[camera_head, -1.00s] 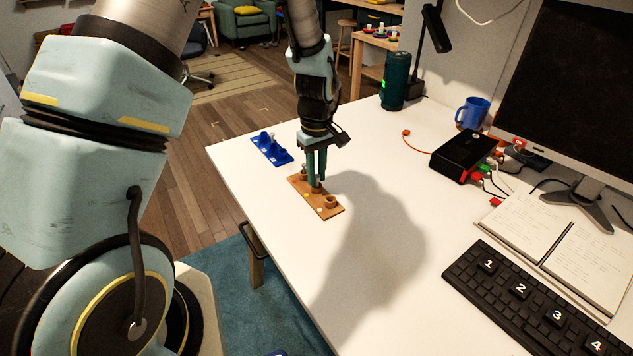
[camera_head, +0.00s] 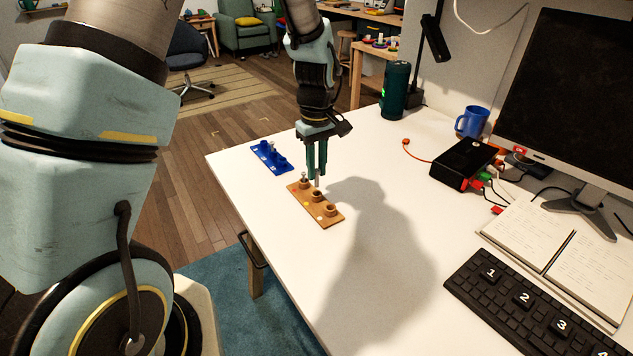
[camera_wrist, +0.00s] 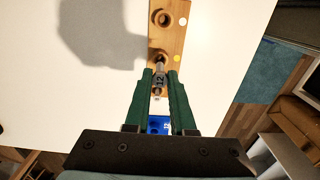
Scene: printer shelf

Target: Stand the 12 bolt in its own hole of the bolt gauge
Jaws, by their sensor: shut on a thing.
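The bolt gauge (camera_head: 335,222) is an orange-brown block with a row of raised round holes and coloured dots, near the desk's left edge. My gripper (camera_head: 317,174) is above its middle and shut on the 12 bolt (camera_head: 317,184). The bolt's grey head, marked 12, shows between the green fingers in the wrist view (camera_wrist: 159,79). Its shank points down at the middle hole, by the yellow dot; I cannot tell whether the tip is inside. The near end hole (camera_wrist: 162,18) is empty. Another bolt (camera_head: 304,176) stands at the far end.
A blue block (camera_head: 268,158) with a bolt in it lies just behind the gauge. A black box (camera_head: 462,163) with cables, a blue mug (camera_head: 472,122), a green cylinder (camera_head: 395,90) and a keyboard (camera_head: 525,305) stand farther right. The desk right of the gauge is clear.

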